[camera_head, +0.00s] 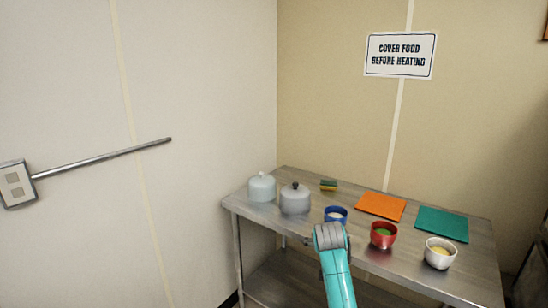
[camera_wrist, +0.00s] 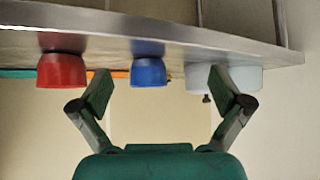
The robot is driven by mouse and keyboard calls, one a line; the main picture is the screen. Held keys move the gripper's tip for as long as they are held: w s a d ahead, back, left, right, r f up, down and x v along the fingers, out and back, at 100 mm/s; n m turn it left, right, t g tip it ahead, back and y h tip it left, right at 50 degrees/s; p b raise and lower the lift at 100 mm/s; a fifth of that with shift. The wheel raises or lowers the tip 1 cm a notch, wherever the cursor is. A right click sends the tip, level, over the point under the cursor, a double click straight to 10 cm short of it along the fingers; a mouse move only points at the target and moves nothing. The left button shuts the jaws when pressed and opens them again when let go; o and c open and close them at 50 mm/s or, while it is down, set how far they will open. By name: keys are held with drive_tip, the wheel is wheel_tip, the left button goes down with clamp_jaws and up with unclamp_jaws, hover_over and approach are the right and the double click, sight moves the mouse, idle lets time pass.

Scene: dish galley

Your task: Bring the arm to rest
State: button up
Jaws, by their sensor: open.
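My gripper (camera_wrist: 160,92) is open in the wrist view, its two fingers wide apart with nothing held between them. That view is upside down. The red bowl (camera_wrist: 62,70) and blue bowl (camera_wrist: 148,72) show beyond the fingers, and a pale domed cover (camera_wrist: 240,78) is partly behind the right finger. In the head view my teal arm (camera_head: 337,275) rises in front of the table's near edge. The gripper itself cannot be made out there.
A steel table (camera_head: 462,277) holds the blue bowl (camera_head: 336,215), red bowl (camera_head: 383,236), white bowl (camera_head: 440,254), pale blue cover (camera_head: 261,188), grey cover (camera_head: 295,200), sponge (camera_head: 328,185), orange board (camera_head: 381,206) and green board (camera_head: 442,224). A wall rail (camera_head: 105,156) is at left.

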drive_tip(key=s+d+f+n+t+y, duration=0.1)
drive_tip(key=s+f+t, duration=0.1)
drive_tip(key=s+f, duration=2.35)
drive_tip(key=s, duration=0.8)
drive_tip(key=s+r+n+t+y, duration=0.1)
drive_tip(key=s+r+t, duration=0.15)
drive_tip(key=s, duration=1.75)
drive_tip(key=s+r+t, duration=0.1)
drive_tip(key=s+r, duration=1.5)
drive_tip(key=shift+s+d, duration=0.4)
